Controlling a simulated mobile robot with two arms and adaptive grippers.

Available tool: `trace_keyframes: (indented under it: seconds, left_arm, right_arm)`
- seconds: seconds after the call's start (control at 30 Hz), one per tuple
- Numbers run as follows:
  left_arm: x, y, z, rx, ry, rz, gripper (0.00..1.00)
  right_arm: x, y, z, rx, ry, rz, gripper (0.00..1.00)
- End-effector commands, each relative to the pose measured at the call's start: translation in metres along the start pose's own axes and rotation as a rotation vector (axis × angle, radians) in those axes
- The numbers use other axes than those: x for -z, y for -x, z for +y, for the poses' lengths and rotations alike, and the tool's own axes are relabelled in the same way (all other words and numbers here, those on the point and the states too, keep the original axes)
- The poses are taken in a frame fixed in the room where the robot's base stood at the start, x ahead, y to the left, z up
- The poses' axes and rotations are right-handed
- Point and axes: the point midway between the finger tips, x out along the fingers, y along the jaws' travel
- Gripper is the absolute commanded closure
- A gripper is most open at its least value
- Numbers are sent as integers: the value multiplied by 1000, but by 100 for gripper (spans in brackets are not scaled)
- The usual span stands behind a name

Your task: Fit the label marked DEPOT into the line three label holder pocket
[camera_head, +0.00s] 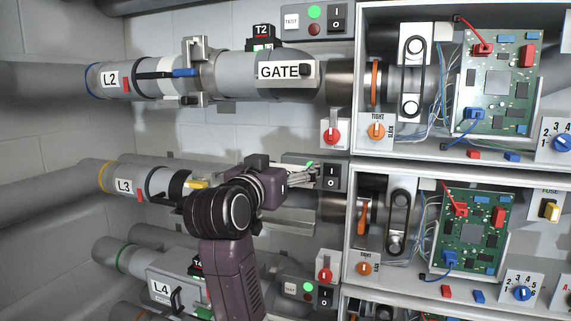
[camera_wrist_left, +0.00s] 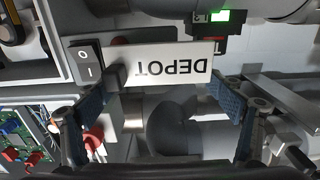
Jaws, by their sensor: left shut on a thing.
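The white label marked DEPOT (camera_wrist_left: 168,66) appears upside down in the wrist view, with a dark knob at its left end. My left gripper (camera_wrist_left: 163,88) is shut on it, with blue finger pads near its two ends. In the head view my left gripper (camera_head: 302,178) is at the line three pipe, in front of the switch panel. The line three pipe (camera_head: 152,183) carries an L3 tag. My arm hides its middle part, and I cannot make out the label holder pocket. My right gripper is not in view.
Above, the L2 pipe bears a GATE label (camera_head: 278,71). Below is the L4 line (camera_head: 165,283). A rocker switch (camera_head: 331,177) is close to the gripper, and also shows in the wrist view (camera_wrist_left: 87,61). Open circuit-board cabinets (camera_head: 478,225) stand to the right.

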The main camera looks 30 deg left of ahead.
Motion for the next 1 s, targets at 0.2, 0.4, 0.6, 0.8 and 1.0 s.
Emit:
trace_keyframes:
  seconds: [0.2,0.4,0.6,0.8,1.0]
  left_arm:
    - [-16,0,0,0,-1,0,42]
    - [-36,0,0,1,-1,1,42]
    - [-53,0,0,0,0,1,42]
    - [-58,0,0,0,1,2,42]
    - [-57,0,0,0,0,2,42]
  right_arm:
    - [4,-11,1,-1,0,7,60]
    - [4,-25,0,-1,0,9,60]
    - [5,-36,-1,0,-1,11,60]
    - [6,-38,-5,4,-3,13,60]
    - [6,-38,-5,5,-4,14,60]
